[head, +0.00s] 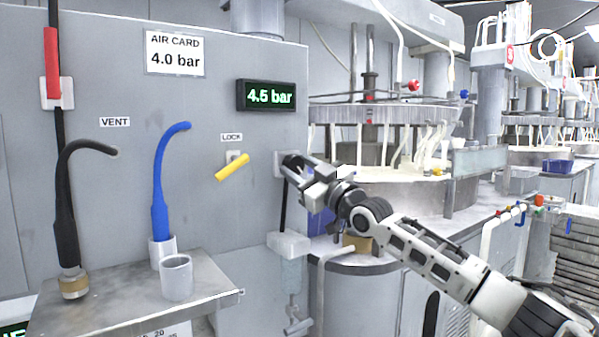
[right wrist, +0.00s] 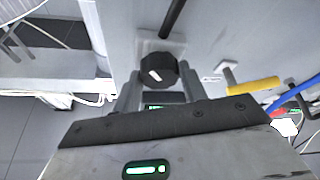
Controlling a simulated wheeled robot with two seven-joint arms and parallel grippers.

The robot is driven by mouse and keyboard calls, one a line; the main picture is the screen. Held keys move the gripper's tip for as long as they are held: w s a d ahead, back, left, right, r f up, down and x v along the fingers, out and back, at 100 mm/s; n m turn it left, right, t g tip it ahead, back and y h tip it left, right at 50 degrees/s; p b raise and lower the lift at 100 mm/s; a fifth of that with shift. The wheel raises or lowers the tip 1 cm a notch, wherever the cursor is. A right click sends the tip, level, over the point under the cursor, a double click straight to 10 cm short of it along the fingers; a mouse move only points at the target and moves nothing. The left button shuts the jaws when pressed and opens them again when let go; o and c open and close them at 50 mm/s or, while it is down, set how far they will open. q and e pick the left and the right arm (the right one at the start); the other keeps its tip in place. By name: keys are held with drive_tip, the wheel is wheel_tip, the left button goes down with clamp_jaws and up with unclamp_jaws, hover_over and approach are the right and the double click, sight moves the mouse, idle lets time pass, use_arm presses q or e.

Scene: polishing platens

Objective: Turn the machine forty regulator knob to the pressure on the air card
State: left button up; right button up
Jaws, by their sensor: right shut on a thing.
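The air card (head: 176,54) on the grey panel reads 4.0 bar. The green display (head: 266,96) below and right of it reads 4.5 bar. My right gripper (head: 297,164) reaches the panel's right edge. In the right wrist view its two fingers stand on either side of the black regulator knob (right wrist: 157,72), shut on it. The knob's face shows a short white mark. In the head view the gripper largely hides the knob. My left gripper is not in view.
A yellow lock lever (head: 232,167) sits left of the knob, also seen in the right wrist view (right wrist: 253,85). A blue hose (head: 161,200) and a black hose (head: 66,210) stand over a metal shelf (head: 115,305). A polishing machine (head: 390,185) stands behind my right arm.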

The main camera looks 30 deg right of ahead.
use_arm(q)
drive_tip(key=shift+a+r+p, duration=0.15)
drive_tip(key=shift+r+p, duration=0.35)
drive_tip(key=shift+p, duration=0.35)
use_arm(e)
drive_tip(key=shift+d+r+n+g+y, duration=0.15)
drive_tip(key=shift+n+g+y, duration=0.15)
drive_tip(key=shift+n, duration=0.6)
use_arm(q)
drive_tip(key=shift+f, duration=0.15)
use_arm(e)
drive_tip(key=o, duration=1)
